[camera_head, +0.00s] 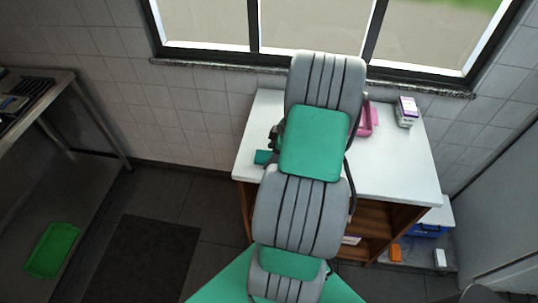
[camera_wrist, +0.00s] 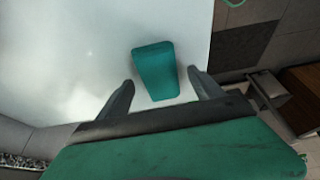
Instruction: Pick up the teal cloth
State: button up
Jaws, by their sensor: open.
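The teal cloth (camera_wrist: 153,65) lies on the white tabletop (camera_wrist: 80,60). In the wrist view it is a small folded-looking teal block, ahead of and between my gripper's fingertips (camera_wrist: 160,79). The fingers are spread apart with nothing held, one on each side of the cloth's near end. How far they are above it cannot be told. In the head view the cloth (camera_head: 263,157) shows at the table's left side, partly hidden behind my arm. My gripper is mostly hidden there, with dark parts just above the cloth.
A pink container (camera_head: 366,122) and a stack of small boxes (camera_head: 405,111) stand at the table's right side. The window wall is behind. A metal bench (camera_head: 60,90) and a green tray (camera_head: 52,250) are at left. The tabletop around the cloth is clear.

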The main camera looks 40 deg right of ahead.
jog(key=shift+w+a+f, duration=0.1)
jog(key=shift+f, duration=0.3)
jog(key=shift+f+b, duration=0.2)
jog(key=shift+b, duration=0.15)
jog(key=shift+r, duration=0.1)
jog(key=c, duration=1.6)
jog(key=shift+r+p, duration=0.25)
jog(key=shift+p, duration=0.15)
jog(key=shift+w+r+b, duration=0.1)
jog(key=shift+r+b, duration=0.15)
jog(key=shift+b, duration=0.25)
jog(key=shift+r+b, duration=0.6)
jog(key=shift+r, duration=0.2)
jog(key=s+a+r+b, duration=0.3)
jog(key=s+a+r, duration=0.5)
jog(key=s+r, duration=0.2)
jog(key=shift+s+a+r, duration=0.35)
jog(key=shift+s+a, duration=0.05)
jog(key=shift+s, duration=0.15)
